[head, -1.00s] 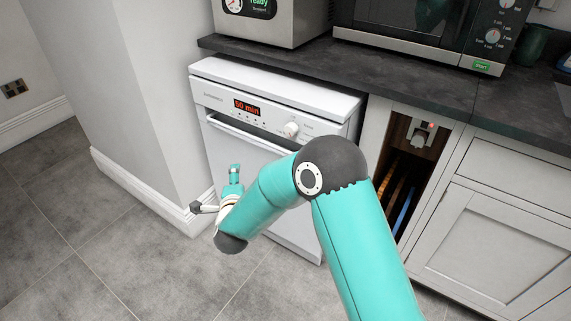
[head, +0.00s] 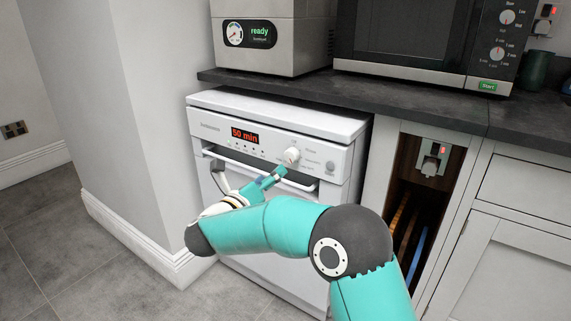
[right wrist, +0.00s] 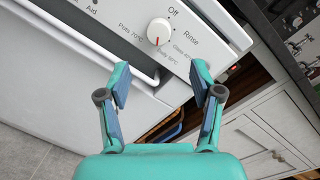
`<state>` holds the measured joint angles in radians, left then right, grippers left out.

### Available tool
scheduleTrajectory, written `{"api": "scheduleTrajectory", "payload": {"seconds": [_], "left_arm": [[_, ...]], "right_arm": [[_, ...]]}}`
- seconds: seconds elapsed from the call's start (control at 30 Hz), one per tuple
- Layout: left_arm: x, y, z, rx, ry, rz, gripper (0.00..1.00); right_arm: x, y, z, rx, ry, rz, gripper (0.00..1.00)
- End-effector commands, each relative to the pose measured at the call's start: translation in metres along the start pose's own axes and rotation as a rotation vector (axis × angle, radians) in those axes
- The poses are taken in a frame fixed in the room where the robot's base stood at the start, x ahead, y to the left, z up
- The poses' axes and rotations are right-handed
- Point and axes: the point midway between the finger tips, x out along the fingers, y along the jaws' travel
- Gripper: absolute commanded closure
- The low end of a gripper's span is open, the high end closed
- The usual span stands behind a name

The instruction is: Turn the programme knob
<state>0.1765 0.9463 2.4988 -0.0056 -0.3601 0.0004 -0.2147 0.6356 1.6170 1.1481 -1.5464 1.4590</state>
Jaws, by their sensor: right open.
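The programme knob (head: 291,155) is a round white dial on the white dishwasher's (head: 270,125) front panel. In the right wrist view the knob (right wrist: 158,31) shows a red mark at its lower edge, with "Off", "Rinse" and other labels around it. My right gripper (head: 273,177) is just below and left of the knob in the head view. In the right wrist view its two fingers (right wrist: 161,78) are spread, with nothing between them; the knob lies beyond the tips, apart from them. My left gripper is not in view.
The dishwasher's red display (head: 244,135) reads "50 min". Its door handle (head: 240,162) runs below the panel, close to my right gripper. A dark worktop (head: 400,95) overhangs above, bearing a microwave (head: 410,40). A narrow open compartment (head: 415,200) is to the right.

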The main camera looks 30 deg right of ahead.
Motion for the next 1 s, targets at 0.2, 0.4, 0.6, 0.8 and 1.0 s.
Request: {"api": "scheduleTrajectory", "payload": {"seconds": [0.2, 0.4, 0.6, 0.8, 1.0], "left_arm": [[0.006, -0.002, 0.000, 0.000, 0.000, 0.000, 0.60], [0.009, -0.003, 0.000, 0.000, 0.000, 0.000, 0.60], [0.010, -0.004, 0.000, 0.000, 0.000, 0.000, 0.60], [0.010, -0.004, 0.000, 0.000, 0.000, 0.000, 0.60], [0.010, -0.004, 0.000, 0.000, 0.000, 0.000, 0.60]], "right_arm": [[0.049, 0.000, -0.002, 0.000, 0.001, -0.004, 0.35], [0.082, 0.001, -0.001, -0.002, 0.000, -0.001, 0.35], [0.099, 0.001, 0.000, -0.001, -0.002, 0.001, 0.35], [0.101, 0.001, 0.000, -0.003, -0.002, 0.002, 0.35], [0.101, 0.001, 0.001, -0.002, -0.002, 0.002, 0.47]]}}
